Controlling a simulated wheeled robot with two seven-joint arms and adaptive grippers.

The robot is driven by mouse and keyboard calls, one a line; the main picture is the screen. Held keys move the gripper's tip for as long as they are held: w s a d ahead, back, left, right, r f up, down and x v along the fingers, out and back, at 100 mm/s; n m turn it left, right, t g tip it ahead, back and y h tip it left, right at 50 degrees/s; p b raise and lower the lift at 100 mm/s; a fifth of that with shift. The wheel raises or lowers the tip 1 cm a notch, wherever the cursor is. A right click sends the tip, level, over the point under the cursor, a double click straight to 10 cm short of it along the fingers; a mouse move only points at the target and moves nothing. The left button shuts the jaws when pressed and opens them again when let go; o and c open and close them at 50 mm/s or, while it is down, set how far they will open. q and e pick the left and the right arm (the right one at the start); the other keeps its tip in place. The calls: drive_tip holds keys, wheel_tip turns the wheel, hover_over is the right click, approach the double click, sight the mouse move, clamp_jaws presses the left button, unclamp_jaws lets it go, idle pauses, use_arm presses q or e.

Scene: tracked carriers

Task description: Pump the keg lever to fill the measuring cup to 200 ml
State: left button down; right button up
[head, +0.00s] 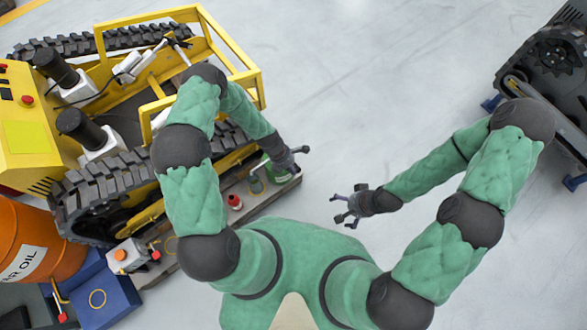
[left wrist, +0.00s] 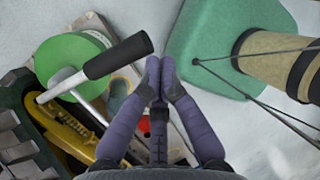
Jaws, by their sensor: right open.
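The green keg (left wrist: 72,58) stands at the left in the left wrist view, with a metal lever and black handle (left wrist: 118,55) across it. In the head view the keg (head: 274,170) is partly hidden by my left arm. A small grey-green cup (left wrist: 118,90), seemingly the measuring cup, is beside the keg, partly behind the fingers; its level is unreadable. My left gripper (left wrist: 158,72) has its fingertips together, nothing visible between them, just right of the handle. In the head view my left gripper (head: 294,160) is over the keg. My right gripper (head: 346,206) is open and empty above the floor.
A yellow tracked carrier (head: 235,75) stands at the left. A low platform (head: 285,187) beside it carries a red bottle (head: 234,202). An orange oil drum (head: 35,240) and blue box (head: 105,297) are lower left. Another tracked machine (head: 550,65) is upper right. Middle floor is clear.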

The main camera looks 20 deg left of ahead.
use_arm(q)
drive_tip(key=shift+s+d+r+p, duration=0.1)
drive_tip(key=shift+s+r+p, duration=0.1)
drive_tip(key=shift+r, duration=0.5)
drive_tip(key=shift+s+a+r+p, duration=0.15)
drive_tip(key=shift+r+p, duration=0.1)
drive_tip(key=shift+r, duration=0.45)
drive_tip(key=shift+s+d+r+p, duration=0.15)
drive_tip(key=shift+s+r+p, duration=0.05)
drive_tip(key=shift+r, duration=0.5)
